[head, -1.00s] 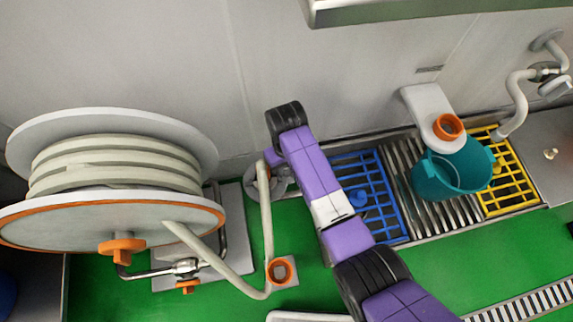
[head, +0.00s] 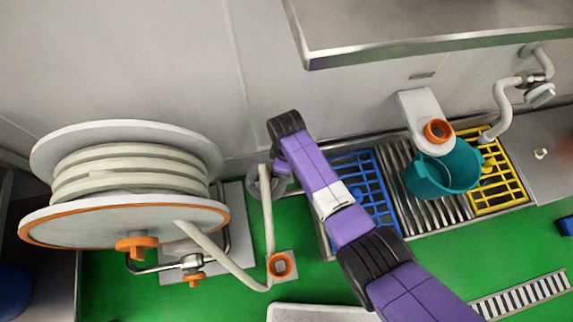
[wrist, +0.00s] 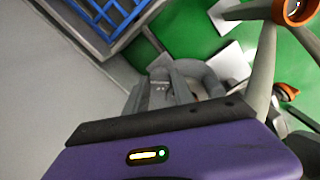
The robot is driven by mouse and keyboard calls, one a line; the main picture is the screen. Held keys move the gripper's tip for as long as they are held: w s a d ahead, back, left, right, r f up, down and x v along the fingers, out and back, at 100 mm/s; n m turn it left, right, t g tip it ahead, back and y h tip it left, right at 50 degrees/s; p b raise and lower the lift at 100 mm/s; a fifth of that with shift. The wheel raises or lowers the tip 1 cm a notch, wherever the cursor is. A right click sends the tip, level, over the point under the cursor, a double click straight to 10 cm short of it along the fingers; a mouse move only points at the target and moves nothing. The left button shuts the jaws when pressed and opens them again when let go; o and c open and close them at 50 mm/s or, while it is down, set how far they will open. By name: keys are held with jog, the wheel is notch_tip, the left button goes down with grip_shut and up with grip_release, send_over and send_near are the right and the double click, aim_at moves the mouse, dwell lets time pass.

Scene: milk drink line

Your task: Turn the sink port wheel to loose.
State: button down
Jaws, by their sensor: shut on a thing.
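A grey round wheel (head: 257,186) sits low by the wall, between the hose reel and the blue grate. It is mostly behind my arm and a pale hose in the head view. In the wrist view the grey wheel rim (wrist: 212,80) curves just beyond the fingers. My gripper (wrist: 165,88) is shut on the near part of this rim. In the head view my gripper (head: 281,178) is small and partly hidden by my purple arm. The wheel's marks and its turned position cannot be read.
A large hose reel (head: 120,215) with an orange knob stands at left. Its pale hose (head: 267,215) runs close beside the wheel to an orange-ringed fitting (head: 280,265). The blue grate (head: 375,205), teal bucket (head: 460,172) and yellow grate (head: 505,185) lie right. A steel shelf edge (head: 430,45) hangs above.

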jog(key=n, duration=0.3)
jog(key=shift+n+p, duration=0.4)
jog(key=n, duration=0.3)
jog(key=shift+n+p, duration=0.3)
jog(key=n, duration=0.3)
jog(key=shift+n, duration=2)
jog(key=shift+a, duration=0.1)
jog(key=c, duration=1.1)
grip_release()
jog(key=shift+o, duration=0.2)
jog(key=shift+r, duration=0.1)
